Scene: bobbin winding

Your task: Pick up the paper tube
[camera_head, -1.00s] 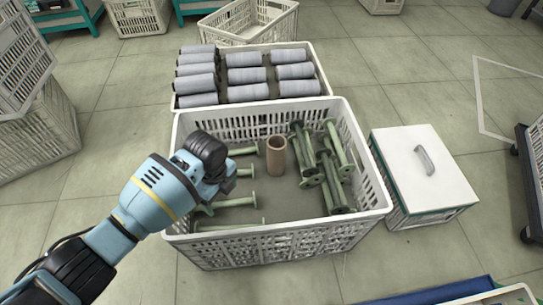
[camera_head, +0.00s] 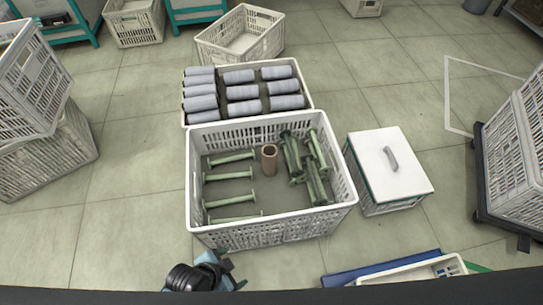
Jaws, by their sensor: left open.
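The brown paper tube (camera_head: 269,161) stands upright inside the white crate (camera_head: 276,236), near its middle, with its open end up. Green bobbins (camera_head: 231,178) lie in a column to its left, and more green bobbins (camera_head: 307,166) lie in a pile to its right. My left gripper (camera_head: 229,269) shows at the bottom edge, in front of the crate and outside it, well apart from the tube. It is open and appears empty; part of it and its arm is cut off by the dark band at the bottom. My right gripper is not in view.
A crate of grey wound bobbins (camera_head: 242,92) stands just behind. A white lidded box (camera_head: 390,165) is to the right. A blue and white tray (camera_head: 412,272) lies at the lower right. Stacked crates (camera_head: 36,100) stand at the left. Floor left of the crate is free.

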